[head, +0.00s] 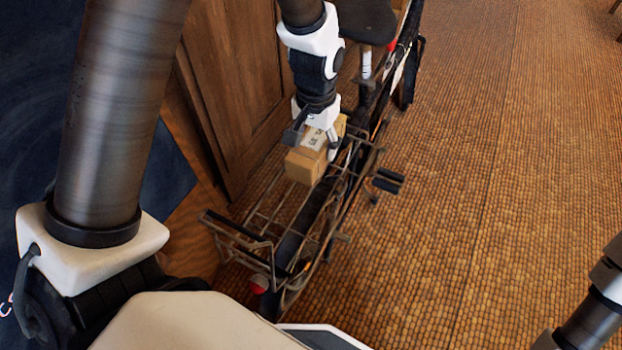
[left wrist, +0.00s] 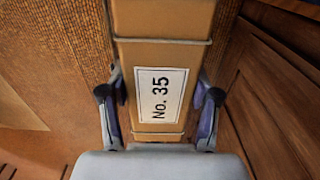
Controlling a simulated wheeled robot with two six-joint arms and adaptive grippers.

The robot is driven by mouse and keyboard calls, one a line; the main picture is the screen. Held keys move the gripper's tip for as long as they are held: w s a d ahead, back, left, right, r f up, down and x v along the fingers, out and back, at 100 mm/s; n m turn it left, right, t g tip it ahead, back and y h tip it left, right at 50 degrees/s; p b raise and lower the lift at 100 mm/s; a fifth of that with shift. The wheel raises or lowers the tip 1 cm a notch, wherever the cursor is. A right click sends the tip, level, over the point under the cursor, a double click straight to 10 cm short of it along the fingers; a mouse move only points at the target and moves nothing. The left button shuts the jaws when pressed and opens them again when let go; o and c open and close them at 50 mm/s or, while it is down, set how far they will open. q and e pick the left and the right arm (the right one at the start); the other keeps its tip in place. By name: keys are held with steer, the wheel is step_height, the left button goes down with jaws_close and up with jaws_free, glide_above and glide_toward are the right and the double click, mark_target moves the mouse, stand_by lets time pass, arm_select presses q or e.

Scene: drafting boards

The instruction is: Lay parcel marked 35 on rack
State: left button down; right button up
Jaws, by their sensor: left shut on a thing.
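A brown cardboard parcel (head: 307,163) is at the bicycle's rear rack in the head view. In the left wrist view the parcel (left wrist: 162,58) carries a white label reading "No. 35" and thin string bands. My left gripper (head: 316,140) comes down from above and is shut on the parcel, with one finger on each side of it. The wrist view shows both fingers (left wrist: 160,112) against its sides. The rack (head: 262,225) is a metal frame over the bicycle's rear wheel. I cannot tell whether the parcel touches the rack. My right gripper does not show.
The bicycle (head: 366,125) stands beside a wooden panelled wall (head: 235,75), its saddle (head: 367,20) beyond the parcel and a pedal (head: 387,180) sticking out right. A red rear light (head: 259,284) is at the near end. The woven floor (head: 500,180) to the right is clear.

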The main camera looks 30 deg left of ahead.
arm_select(q)
step_height(320, 180, down, 10)
steer(key=shift+r+b, duration=0.2)
steer(key=shift+b, duration=0.95)
steer(key=shift+r, duration=0.1)
steer(key=shift+c, duration=1.2)
jaws_free()
step_height(320, 180, up, 12)
steer(key=p, duration=0.3)
